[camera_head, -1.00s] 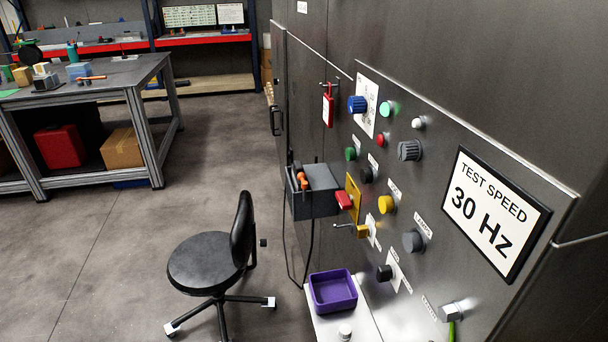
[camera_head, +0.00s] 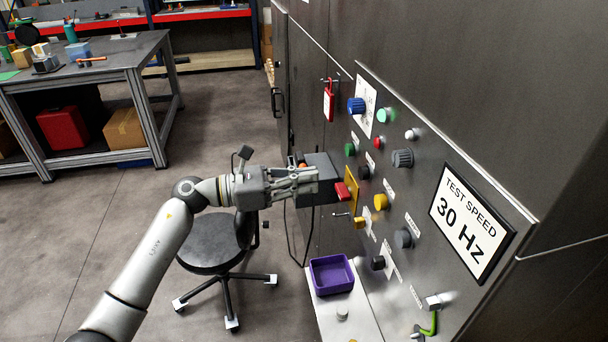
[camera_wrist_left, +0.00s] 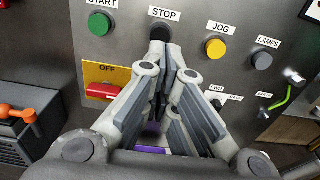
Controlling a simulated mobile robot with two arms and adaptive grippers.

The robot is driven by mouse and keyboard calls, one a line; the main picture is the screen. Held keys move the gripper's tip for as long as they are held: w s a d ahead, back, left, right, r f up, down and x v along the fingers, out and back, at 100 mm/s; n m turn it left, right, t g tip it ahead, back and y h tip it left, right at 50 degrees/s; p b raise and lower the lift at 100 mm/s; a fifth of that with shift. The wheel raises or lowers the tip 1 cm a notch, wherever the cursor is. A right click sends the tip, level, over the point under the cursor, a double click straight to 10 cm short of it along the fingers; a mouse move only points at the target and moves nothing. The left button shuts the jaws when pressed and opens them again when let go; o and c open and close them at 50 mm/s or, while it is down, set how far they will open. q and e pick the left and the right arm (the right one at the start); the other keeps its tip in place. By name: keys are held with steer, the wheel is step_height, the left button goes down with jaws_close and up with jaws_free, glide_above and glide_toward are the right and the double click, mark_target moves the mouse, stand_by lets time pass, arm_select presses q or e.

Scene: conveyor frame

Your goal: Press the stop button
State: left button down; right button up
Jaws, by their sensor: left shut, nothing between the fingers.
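The stop button is a black round button (camera_head: 364,172) on the dark metal panel. In the left wrist view the black button (camera_wrist_left: 160,32) sits under the STOP label. My left gripper (camera_head: 317,178) is shut and empty, pointing at the panel from the left. In the left wrist view its closed fingertips (camera_wrist_left: 161,58) are just below the button and overlap its lower edge. I cannot tell whether they touch it; in the head view they look apart from it. My right gripper is not in view.
A green button (camera_wrist_left: 100,24) and yellow button (camera_wrist_left: 215,48) flank the stop button. A red switch (camera_wrist_left: 101,91) on a yellow OFF plate is just below left. A purple bin (camera_head: 331,275) stands below on a ledge. A stool (camera_head: 213,243) is under my arm.

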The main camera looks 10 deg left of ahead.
mark_target(360, 174)
arm_select(q)
steer(key=p+x, duration=0.1)
steer(key=x, duration=0.5)
steer(key=shift+d+p, duration=0.15)
steer(key=shift+p, duration=0.15)
steer(key=shift+w+d+f+b, duration=0.1)
steer(key=shift+w+d+b, duration=0.05)
steer(key=shift+d+b, duration=0.2)
steer(key=shift+w+d, duration=0.15)
steer(key=shift+d, duration=0.35)
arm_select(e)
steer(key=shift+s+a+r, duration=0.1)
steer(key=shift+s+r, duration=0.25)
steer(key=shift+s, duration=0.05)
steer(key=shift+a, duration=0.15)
